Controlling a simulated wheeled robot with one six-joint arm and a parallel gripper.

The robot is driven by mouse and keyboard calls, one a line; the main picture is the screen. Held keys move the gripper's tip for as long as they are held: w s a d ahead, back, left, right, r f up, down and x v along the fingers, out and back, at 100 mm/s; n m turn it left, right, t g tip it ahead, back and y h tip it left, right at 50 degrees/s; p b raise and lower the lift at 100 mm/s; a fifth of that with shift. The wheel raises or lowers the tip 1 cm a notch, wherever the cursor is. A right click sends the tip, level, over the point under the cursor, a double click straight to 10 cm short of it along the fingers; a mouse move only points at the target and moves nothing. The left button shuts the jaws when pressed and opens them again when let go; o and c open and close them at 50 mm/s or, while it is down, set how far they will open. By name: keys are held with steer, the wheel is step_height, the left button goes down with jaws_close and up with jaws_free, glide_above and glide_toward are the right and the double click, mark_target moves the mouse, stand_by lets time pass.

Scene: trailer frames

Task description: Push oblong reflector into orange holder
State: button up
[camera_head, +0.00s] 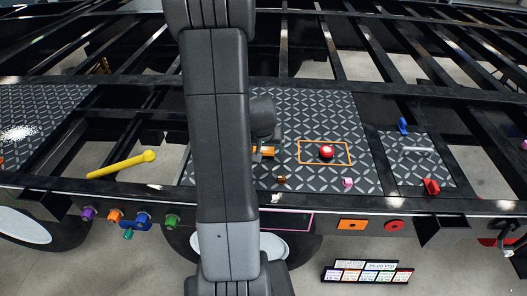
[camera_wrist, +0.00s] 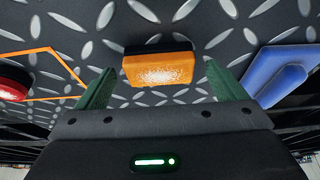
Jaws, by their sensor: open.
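The oblong reflector, an orange block with a pale shiny face (camera_wrist: 160,70), lies on the diamond-patterned plate in the wrist view. My gripper (camera_wrist: 160,82) is open, with one green finger to each side of the reflector; whether they touch it I cannot tell. In the head view the orange reflector (camera_head: 266,151) shows just right of my arm, which hides part of it and most of my gripper. The orange holder (camera_head: 352,225), a rectangle with a dark centre, is on the front side rail.
A red round piece (camera_head: 326,152) sits inside an orange outline on the plate; it also shows in the wrist view (camera_wrist: 12,84). A blue part (camera_wrist: 280,75) lies right of my gripper. A red round fitting (camera_head: 393,226) is beside the holder. A yellow handle (camera_head: 122,164) is at left.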

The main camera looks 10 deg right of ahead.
mark_target(263, 150)
stand_by(0.3)
steer(key=c, duration=1)
step_height(263, 150, up, 10)
stand_by(0.3)
